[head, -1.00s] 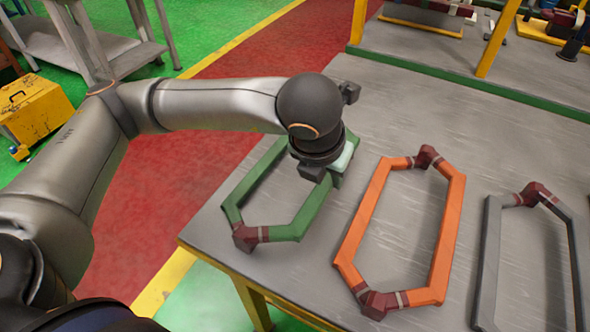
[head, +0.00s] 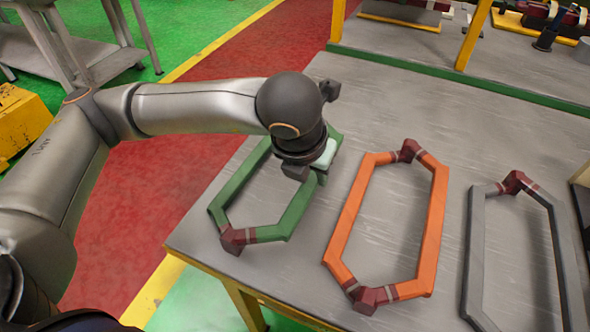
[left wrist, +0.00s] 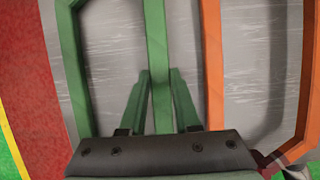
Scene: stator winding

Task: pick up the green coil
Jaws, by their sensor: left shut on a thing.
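The green coil (head: 236,187) is a long six-sided ring with dark red wrapped ends, at the left of the grey table in the head view. My left gripper (head: 316,172) is over its right long side and hides part of it. In the left wrist view, the fingers of my left gripper (left wrist: 159,78) are on both sides of one green bar (left wrist: 156,35), shut on the coil. I cannot tell whether the coil is clear of the table. My right gripper is not in view.
An orange coil (head: 342,225) lies close to the right of the green one, and a grey coil (head: 474,240) lies further right. The table (head: 395,110) has free room behind the coils. A yellow post (head: 473,38) and a green rail (head: 455,80) stand at the back.

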